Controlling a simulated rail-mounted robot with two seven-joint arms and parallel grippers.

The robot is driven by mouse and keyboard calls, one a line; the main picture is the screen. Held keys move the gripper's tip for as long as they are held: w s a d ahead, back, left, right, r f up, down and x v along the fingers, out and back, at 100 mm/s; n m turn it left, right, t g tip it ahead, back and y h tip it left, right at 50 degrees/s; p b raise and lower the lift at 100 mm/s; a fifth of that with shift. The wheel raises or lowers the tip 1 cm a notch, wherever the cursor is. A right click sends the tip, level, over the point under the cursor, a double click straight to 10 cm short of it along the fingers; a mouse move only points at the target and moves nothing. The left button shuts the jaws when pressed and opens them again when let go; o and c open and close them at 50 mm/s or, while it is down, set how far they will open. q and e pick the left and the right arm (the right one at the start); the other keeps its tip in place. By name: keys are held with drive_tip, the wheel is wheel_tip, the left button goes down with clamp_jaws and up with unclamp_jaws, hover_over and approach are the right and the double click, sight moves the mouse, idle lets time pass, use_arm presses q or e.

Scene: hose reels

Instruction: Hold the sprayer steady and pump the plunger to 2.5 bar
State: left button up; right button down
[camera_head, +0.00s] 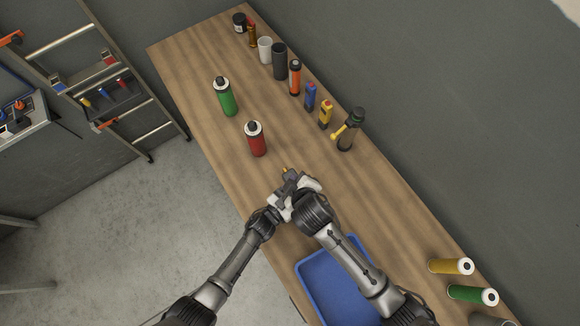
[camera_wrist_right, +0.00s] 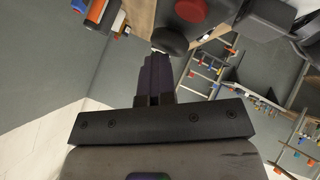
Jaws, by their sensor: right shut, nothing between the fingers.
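A dark bottle (camera_head: 347,134) with a black knob on top and a yellow spout pointing left stands upright by the wall in the head view; it looks like a sprayer. My left gripper (camera_head: 275,203) and right gripper (camera_head: 294,182) are close together over the table's near edge. A small yellow tip (camera_head: 286,170) shows just past them; what it belongs to is mostly hidden by the grippers. In the right wrist view my right fingers (camera_wrist_right: 157,62) are shut and empty, with a dark round disc (camera_wrist_right: 170,40) just beyond their tips. The left fingers are hidden. No gauge is readable.
A red can (camera_head: 256,140) and a green can (camera_head: 225,97) stand beyond my grippers. A blue tray (camera_head: 306,275) lies beneath my right arm. Several bottles and cups line the wall.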

drive_tip(key=shift+s+d+f, duration=0.15)
drive_tip(key=shift+s+f, duration=0.05)
drive_tip(key=shift+f, duration=0.35)
drive_tip(key=shift+s+d+f, duration=0.1)
drive_tip(key=shift+s+f, duration=0.05)
drive_tip(key=shift+f, duration=0.35)
drive_tip(key=shift+s, duration=0.15)
drive_tip(key=shift+a+r, duration=0.1)
drive_tip(key=shift+r, duration=3.3)
